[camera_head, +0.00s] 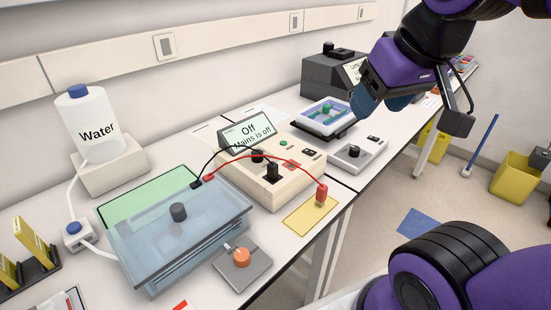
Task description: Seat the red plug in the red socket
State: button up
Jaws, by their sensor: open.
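The red plug (321,194) stands on a yellow mat (302,219) at the bench's front edge. Its red lead arcs back to the clear blue tank. The red socket (292,164) appears as a red patch on top of the cream power unit (284,185), behind and left of the plug. My gripper (382,103) is open, in the upper right, up and to the right of the plug and apart from it. Nothing shows between its blue fingertips.
A black lead runs from the tank (180,245) to the power unit, whose screen (248,131) reads "Off, Mains is off". A small grey device (354,153) and a tray (323,115) stand beyond the unit.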

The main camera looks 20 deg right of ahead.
aim_at(297, 170)
jog(key=l+u, duration=0.1)
jog(key=l, duration=0.8)
jog(key=l+u, duration=0.1)
jog(key=l, duration=0.8)
jog(key=k, duration=0.05)
